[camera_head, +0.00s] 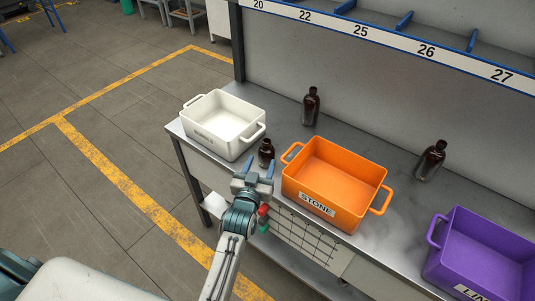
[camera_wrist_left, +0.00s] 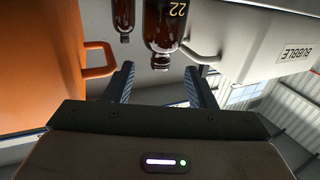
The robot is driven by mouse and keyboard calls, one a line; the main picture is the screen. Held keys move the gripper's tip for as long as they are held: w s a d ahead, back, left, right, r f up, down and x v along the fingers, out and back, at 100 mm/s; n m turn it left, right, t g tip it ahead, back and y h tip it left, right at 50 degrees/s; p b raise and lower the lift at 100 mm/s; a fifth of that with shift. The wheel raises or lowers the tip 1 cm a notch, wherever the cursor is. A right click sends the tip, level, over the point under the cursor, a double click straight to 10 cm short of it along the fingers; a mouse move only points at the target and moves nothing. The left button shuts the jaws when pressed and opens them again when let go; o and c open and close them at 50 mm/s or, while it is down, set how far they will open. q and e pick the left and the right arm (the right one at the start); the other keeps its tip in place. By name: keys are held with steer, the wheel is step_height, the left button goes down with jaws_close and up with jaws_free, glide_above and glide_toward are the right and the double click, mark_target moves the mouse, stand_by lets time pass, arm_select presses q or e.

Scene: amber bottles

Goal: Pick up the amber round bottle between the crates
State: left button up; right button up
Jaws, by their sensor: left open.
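The amber round bottle (camera_head: 266,153) stands on the grey bench between the white crate (camera_head: 222,140) and the orange crate (camera_head: 322,205). My left gripper (camera_head: 258,168) is open and empty, just in front of this bottle. In the left wrist view the bottle (camera_wrist_left: 163,38), marked 22, shows beyond the open fingers (camera_wrist_left: 160,88), upside down in the picture and apart from them. A second amber bottle (camera_wrist_left: 124,18) appears farther off beside it. The orange crate (camera_wrist_left: 45,75) and white crate (camera_wrist_left: 255,40) flank the fingers. My right gripper is not in view.
Another amber bottle (camera_head: 310,106) stands behind the crates, and one more (camera_head: 431,160) stands right of the orange crate. A purple crate (camera_head: 485,262) is at the far right. A numbered shelf rail (camera_head: 390,42) runs above the bench (camera_head: 400,215).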

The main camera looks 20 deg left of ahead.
mark_target(266, 148)
arm_select(q)
steer(key=shift+w, duration=0.75)
steer(key=w, duration=0.4)
steer(key=shift+w+a+r, duration=0.15)
steer(key=shift+a+r, duration=0.1)
steer(key=shift+r, duration=0.1)
steer(key=shift+w, duration=0.35)
steer(key=shift+s, duration=0.1)
steer(key=shift+c, duration=0.2)
jaws_close()
